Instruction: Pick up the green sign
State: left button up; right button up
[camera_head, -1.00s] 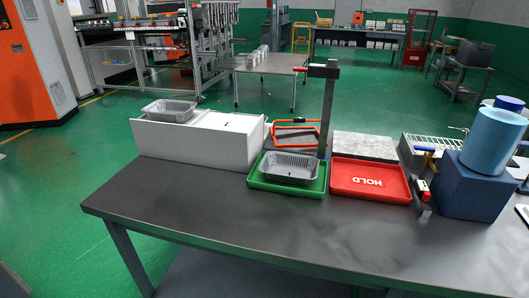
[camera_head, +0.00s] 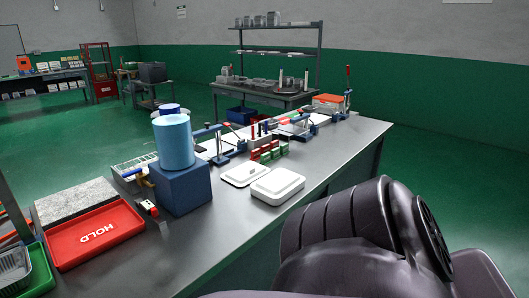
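Several small red and green pieces (camera_head: 270,152) stand close together on the table, behind the white lidded boxes. They are too small to tell whether one of them is the green sign. No other thing that is clearly a green sign shows. A green tray (camera_head: 35,278) with a foil tray (camera_head: 13,266) in it is cut off at the lower left. A dark, rounded arm link of mine fills the lower right. Neither of my grippers is in view.
A red HOLD tray (camera_head: 95,233) lies at the left beside a grey slab (camera_head: 75,199). A light-blue cylinder (camera_head: 174,142) stands on a dark-blue block (camera_head: 181,187). Two white boxes (camera_head: 277,185) lie mid-table. The table's right front strip is clear. A shelf bench (camera_head: 265,92) stands behind.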

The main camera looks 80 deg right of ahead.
aim_at(283, 148)
jog(key=z, duration=2.6)
jog(key=u, duration=0.6)
jog(key=i+l+u, duration=0.15)
jog(key=l+u, duration=0.3)
jog(key=i+l+u, duration=0.1)
jog(key=l+u, duration=0.15)
jog(key=u, duration=0.2)
jog(key=l+u, duration=0.4)
jog(key=l, duration=0.45)
jog(key=l+u, duration=0.15)
jog(key=l, duration=0.75)
